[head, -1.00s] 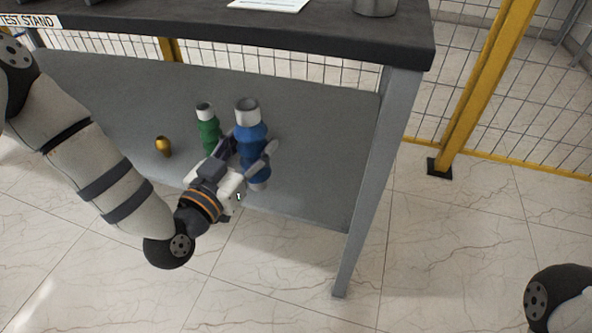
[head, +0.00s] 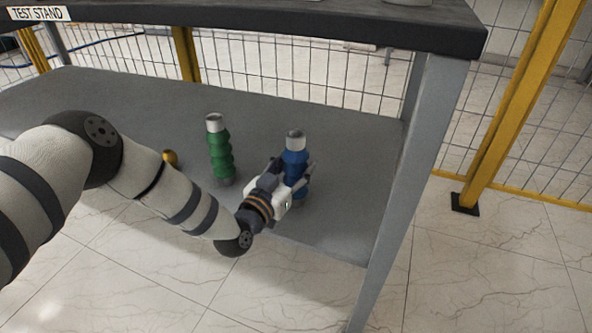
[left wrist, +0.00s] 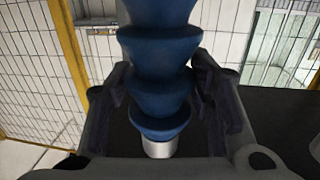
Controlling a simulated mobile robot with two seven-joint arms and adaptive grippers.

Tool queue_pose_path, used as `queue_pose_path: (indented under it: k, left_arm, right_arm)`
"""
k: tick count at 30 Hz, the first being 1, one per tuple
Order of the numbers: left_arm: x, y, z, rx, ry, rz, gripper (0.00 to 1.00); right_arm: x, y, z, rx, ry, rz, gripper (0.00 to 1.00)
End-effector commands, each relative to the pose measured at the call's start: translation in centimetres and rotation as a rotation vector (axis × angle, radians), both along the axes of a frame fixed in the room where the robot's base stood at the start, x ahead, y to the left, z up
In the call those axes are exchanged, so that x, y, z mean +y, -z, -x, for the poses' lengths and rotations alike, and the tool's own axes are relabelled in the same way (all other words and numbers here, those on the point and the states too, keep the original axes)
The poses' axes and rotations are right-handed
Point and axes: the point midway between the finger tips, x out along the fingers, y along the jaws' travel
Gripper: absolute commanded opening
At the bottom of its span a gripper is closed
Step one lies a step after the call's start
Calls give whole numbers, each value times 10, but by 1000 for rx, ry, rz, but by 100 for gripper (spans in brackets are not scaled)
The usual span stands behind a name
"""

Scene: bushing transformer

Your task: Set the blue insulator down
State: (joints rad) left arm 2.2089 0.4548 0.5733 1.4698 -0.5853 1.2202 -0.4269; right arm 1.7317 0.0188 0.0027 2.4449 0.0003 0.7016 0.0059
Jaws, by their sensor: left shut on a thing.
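The blue insulator (head: 294,160) is ribbed with a pale metal cap and stands about upright over the right part of the lower shelf (head: 330,222). My left gripper (head: 290,181) is shut on it from the front left. In the left wrist view the blue insulator (left wrist: 161,80) runs between the two fingers (left wrist: 163,100), its pale metal end at the bottom of the picture. I cannot tell whether its base touches the shelf. My right gripper is not in view.
A green insulator (head: 220,157) stands upright on the shelf to the left. A small gold-coloured piece (head: 170,157) is further left, partly behind my arm. A grey table leg (head: 398,190) bounds the shelf on the right. The dark tabletop (head: 300,27) lies above.

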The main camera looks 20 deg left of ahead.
Motion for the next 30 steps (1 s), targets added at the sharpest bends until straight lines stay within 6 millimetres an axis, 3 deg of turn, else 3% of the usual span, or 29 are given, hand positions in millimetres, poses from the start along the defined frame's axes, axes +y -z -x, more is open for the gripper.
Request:
queue_pose_path:
  k: [9,10,12,23,30]
  left_arm:
    - [0,1,0,-3,0,0,2]
    - [0,1,0,0,0,0,55]
    - [0,1,0,0,0,0,68]
    - [1,-5,3,0,0,0,68]
    - [10,-8,63,0,1,0,68]
  right_arm:
    - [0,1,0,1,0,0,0]
    - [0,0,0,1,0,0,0]
    - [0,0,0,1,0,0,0]
    - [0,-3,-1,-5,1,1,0]
    - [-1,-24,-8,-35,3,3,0]
